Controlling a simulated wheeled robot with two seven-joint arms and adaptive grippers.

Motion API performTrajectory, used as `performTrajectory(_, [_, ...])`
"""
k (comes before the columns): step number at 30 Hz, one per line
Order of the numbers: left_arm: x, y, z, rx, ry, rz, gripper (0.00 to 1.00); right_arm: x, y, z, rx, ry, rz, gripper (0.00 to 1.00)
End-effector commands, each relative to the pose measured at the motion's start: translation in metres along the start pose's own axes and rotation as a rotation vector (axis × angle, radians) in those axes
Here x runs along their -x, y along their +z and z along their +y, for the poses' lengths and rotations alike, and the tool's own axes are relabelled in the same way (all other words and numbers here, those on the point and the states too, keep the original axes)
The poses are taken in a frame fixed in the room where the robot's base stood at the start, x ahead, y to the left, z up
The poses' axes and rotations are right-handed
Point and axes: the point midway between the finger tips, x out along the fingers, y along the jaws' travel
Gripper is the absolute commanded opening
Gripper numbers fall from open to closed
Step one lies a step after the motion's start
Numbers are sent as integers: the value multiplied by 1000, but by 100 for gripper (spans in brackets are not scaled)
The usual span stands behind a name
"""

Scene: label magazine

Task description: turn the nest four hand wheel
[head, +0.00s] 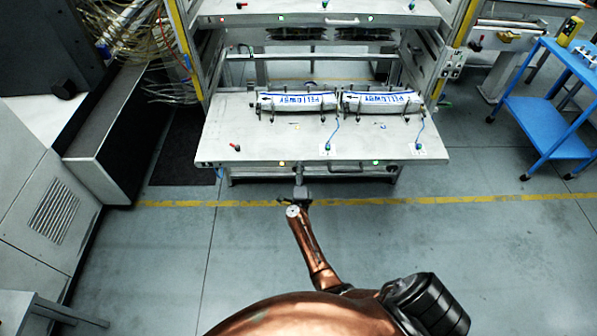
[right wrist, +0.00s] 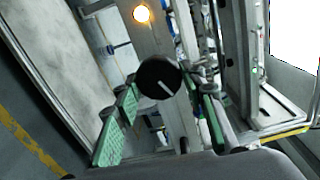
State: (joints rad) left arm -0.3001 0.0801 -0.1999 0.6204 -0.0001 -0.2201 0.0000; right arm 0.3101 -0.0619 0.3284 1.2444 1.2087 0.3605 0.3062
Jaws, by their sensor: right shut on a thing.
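A black round hand wheel (right wrist: 160,80) with a white line on its face shows in the right wrist view. No nest number can be read on it. My right gripper (right wrist: 165,110) has its green-padded fingers on either side of the wheel and is shut on it. In the head view my right gripper (head: 299,192) is at the front edge of the pull-out grey shelf (head: 250,144), and it hides the wheel there. The white line on the wheel is tilted in the wrist view. My left gripper is not in view.
Two white parts with blue lettering (head: 297,101) (head: 381,101) lie in fixtures on the shelf. Lamps, a handle and a dark knob (head: 390,167) line its front edge. A blue cart (head: 545,125) stands at the right. The floor in front is clear.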

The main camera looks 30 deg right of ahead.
Motion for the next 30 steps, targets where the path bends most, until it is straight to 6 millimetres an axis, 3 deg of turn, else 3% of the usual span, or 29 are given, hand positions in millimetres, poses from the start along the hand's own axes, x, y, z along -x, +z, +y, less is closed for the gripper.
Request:
performTrajectory(20, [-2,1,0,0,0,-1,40,0,1,0,-65,0,-3,14])
performTrajectory(21, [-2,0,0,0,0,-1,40,0,1,0,-65,0,-3,39])
performTrajectory(30, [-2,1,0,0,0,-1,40,0,0,0,-64,0,-2,56])
